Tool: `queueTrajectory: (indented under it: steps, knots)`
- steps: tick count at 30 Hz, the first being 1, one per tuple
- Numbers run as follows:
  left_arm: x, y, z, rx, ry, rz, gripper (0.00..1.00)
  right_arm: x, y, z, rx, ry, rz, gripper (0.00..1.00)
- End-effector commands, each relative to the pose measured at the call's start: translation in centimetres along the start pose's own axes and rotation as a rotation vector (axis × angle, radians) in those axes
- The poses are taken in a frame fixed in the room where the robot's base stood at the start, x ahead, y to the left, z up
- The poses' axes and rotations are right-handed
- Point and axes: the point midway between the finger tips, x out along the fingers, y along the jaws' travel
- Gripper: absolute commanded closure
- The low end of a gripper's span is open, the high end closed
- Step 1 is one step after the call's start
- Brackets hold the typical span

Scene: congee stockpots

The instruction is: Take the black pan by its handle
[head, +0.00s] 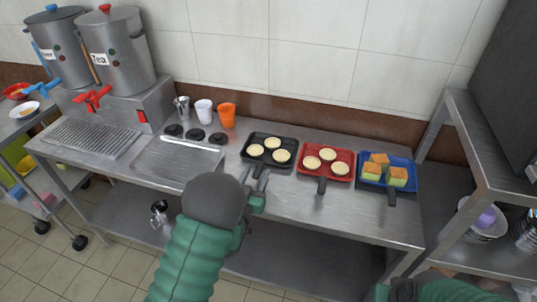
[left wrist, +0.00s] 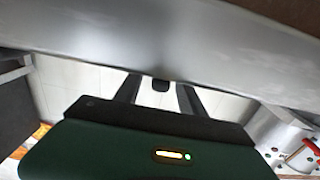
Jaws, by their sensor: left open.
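The black pan (head: 246,158) sits on the steel counter with three pale round cakes in it. Its handle points towards the front edge and is partly hidden by my left gripper. My left gripper (head: 262,183) is open at that handle, just in front of the pan. In the left wrist view, a dark handle end (left wrist: 160,85) shows between the two spread fingers (left wrist: 156,94); I cannot tell whether they touch it. A dark part of my right gripper (head: 403,290) shows at the bottom right, far from the pan; its jaws are not clear.
A red pan (head: 343,178) and a blue pan (head: 407,186) stand right of the black pan, handles forward. Cups (head: 227,116), a steel tray (head: 165,165) and stockpots (head: 118,50) are to the left. A shelf rack (head: 470,130) stands at right. The front counter strip is clear.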

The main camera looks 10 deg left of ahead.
Motion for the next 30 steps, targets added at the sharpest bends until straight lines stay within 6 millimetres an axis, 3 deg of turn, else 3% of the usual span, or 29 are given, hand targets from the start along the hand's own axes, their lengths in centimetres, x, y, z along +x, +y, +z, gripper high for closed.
queueTrajectory:
  steps: [5, 12, 23, 30]
  knots:
    - [2.7, 0.0, -0.1, 0.001, 0.0, 0.0, 0.53, -0.2, 0.0, 0.0, 0.0, 0.0, 0.0, 0.56]
    - [2.9, 0.0, -0.1, 0.0, 0.0, 0.0, 0.54, -0.1, 0.0, 0.0, 0.0, 0.0, 0.0, 0.56]
    - [2.9, 0.0, 0.0, 0.0, -0.001, 0.0, 1.0, -0.1, 0.0, 0.0, 0.0, 0.0, 0.0, 0.56]
    - [2.9, 0.0, 0.0, 0.0, -0.002, 0.0, 1.0, -0.1, 0.0, 0.0, 0.0, 0.0, 0.0, 0.56]
